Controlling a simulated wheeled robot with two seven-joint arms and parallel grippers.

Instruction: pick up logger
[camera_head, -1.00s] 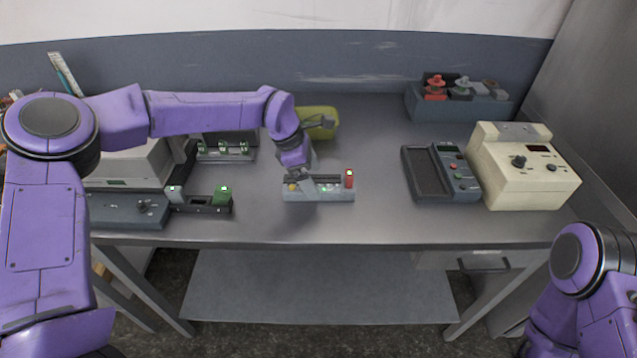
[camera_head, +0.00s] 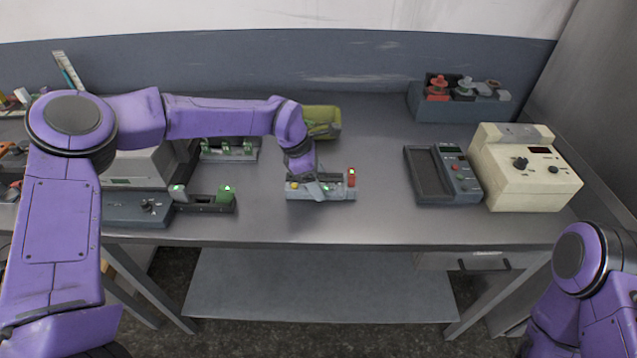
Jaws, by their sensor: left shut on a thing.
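A grey tray (camera_head: 338,192) near the middle of the bench holds small upright loggers. A red logger (camera_head: 351,179) with a lit top stands at its right end, and a yellow one (camera_head: 294,187) is at its left end. My left gripper (camera_head: 321,190) reaches down into the tray between them. It is shut on a small logger whose body is mostly hidden by the fingers; a green light shows beside them. I cannot tell whether it is clear of the tray. My right gripper is out of view; only its arm shows at bottom right.
A black rack (camera_head: 205,207) with a green unit (camera_head: 225,193) stands left. A yellow-green bin (camera_head: 322,122) is behind my left gripper. A dark device (camera_head: 443,175), a cream meter (camera_head: 526,170) and a blue-grey box (camera_head: 458,108) are right. The bench's front middle is clear.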

